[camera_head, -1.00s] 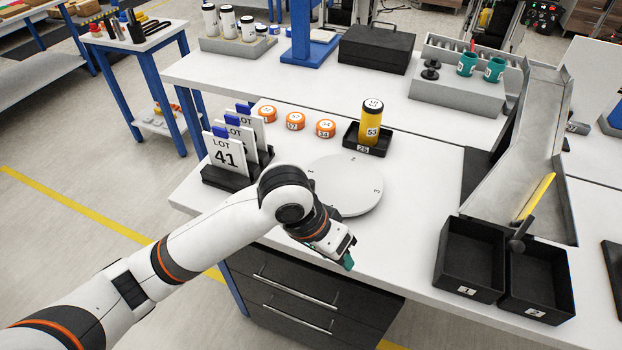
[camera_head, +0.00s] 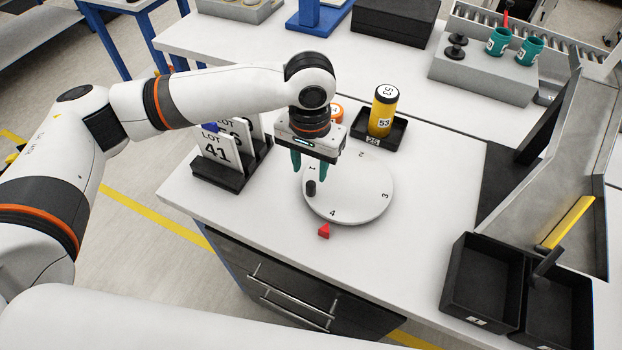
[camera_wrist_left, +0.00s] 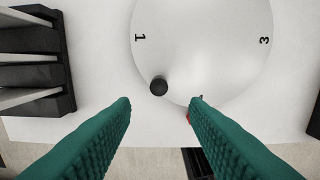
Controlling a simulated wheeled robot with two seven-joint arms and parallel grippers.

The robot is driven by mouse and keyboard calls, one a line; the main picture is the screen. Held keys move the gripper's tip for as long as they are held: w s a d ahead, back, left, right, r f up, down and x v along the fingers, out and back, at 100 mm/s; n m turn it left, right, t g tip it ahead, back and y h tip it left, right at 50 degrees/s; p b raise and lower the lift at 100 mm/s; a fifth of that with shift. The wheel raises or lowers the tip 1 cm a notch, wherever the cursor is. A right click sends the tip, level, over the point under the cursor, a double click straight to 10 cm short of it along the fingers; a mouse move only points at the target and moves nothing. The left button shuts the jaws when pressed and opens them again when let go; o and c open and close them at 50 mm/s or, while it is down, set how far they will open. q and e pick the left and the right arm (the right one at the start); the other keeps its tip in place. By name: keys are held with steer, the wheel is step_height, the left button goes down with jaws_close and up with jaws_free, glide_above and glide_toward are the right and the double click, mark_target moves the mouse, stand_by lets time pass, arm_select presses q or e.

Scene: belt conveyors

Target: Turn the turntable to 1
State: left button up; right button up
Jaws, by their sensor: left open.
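The white round turntable (camera_head: 355,193) lies on the white table, with 1 at its left, 2 at the back, 3 at the right and 4 at the front. A red pointer (camera_head: 324,231) lies at its front edge, beside the 4. A short black knob (camera_head: 310,188) stands near the turntable's left front rim. My left gripper (camera_head: 309,174) is above the left part of the turntable, open with empty teal fingers. In the left wrist view, the knob (camera_wrist_left: 158,86) shows between the fingertips, just beyond them, on the turntable (camera_wrist_left: 205,45). The right gripper is not in view.
A black rack with LOT cards (camera_head: 218,176) stands close to the left of the turntable. A black tray with a yellow cylinder (camera_head: 383,110) stands behind it. Two black bins (camera_head: 482,280) and a metal chute (camera_head: 560,190) are at right. The table right of the turntable is clear.

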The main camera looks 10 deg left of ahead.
mark_target(311, 184)
arm_select(q)
steer(key=f, duration=0.4)
steer(key=shift+w, duration=0.35)
step_height(311, 184, down, 3)
steer(key=shift+r+p, duration=0.1)
steer(key=shift+p, duration=0.35)
steer(key=shift+f, duration=0.3)
steer(key=c, duration=0.5)
jaws_close()
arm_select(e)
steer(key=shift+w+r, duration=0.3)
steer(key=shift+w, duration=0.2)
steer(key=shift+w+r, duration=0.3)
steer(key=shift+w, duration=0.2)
